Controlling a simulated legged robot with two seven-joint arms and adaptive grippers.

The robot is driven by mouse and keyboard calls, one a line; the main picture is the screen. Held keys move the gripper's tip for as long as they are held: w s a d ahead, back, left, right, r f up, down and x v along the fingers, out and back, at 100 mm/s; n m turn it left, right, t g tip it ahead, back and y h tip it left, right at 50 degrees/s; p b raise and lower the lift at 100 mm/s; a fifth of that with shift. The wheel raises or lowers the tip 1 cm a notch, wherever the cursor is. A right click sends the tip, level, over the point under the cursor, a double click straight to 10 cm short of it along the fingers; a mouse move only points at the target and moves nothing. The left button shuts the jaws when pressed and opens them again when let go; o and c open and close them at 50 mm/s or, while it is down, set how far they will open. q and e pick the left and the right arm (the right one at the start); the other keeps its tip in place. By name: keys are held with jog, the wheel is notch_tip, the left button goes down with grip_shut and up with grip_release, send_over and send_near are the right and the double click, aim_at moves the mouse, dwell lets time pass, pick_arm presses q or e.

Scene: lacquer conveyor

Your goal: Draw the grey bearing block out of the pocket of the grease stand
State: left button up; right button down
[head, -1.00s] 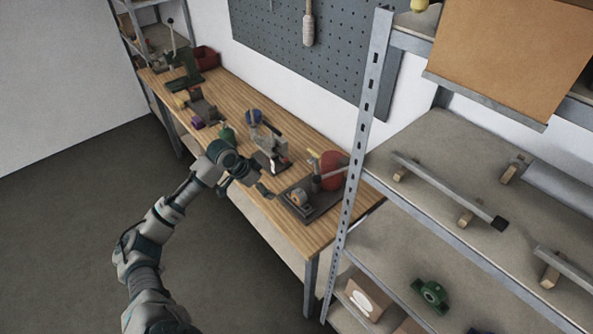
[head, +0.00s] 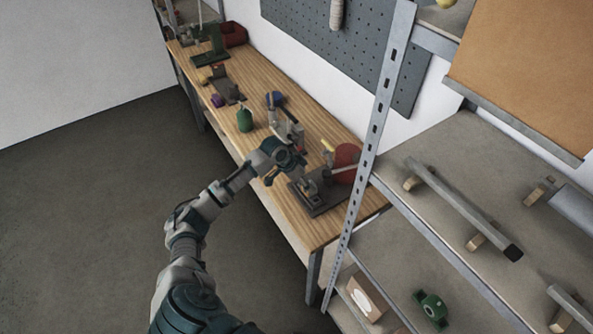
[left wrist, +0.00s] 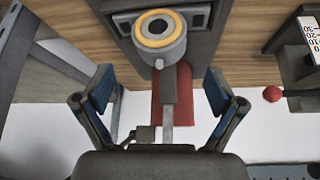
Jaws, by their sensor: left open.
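The grease stand (head: 318,207) is a dark base near the right end of the wooden bench, with a red cylinder (head: 346,158) and a lever. The grey bearing block (head: 310,187) sits on its front part. In the left wrist view the block (left wrist: 160,48) shows a round grey housing with a brass-coloured ring, between dark walls of the stand (left wrist: 122,27). My left gripper (head: 287,174) is over the bench beside the stand. In the left wrist view its open, blue-padded fingers (left wrist: 158,88) are empty, with the block ahead, beyond the fingertips. My right gripper is not in view.
A metal shelf unit (head: 368,125) with bars and blocks stands close on the right. Left of the stand are an upright device (head: 288,130) and a green bottle (head: 244,119). A pegboard (head: 350,60) hangs behind. The bench's front edge is clear.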

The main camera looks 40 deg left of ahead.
aim_at(313, 198)
pick_arm(q)
jog(key=x, duration=0.5)
jog(key=shift+f, duration=0.25)
jog(key=shift+w+a+f, duration=0.1)
jog(key=shift+w+f, duration=0.1)
jog(key=shift+f, duration=0.2)
jog(key=shift+c, duration=0.2)
jog(key=c, duration=1.6)
jog(key=o, duration=0.7)
jog(key=c, duration=0.4)
jog(key=shift+r, duration=0.1)
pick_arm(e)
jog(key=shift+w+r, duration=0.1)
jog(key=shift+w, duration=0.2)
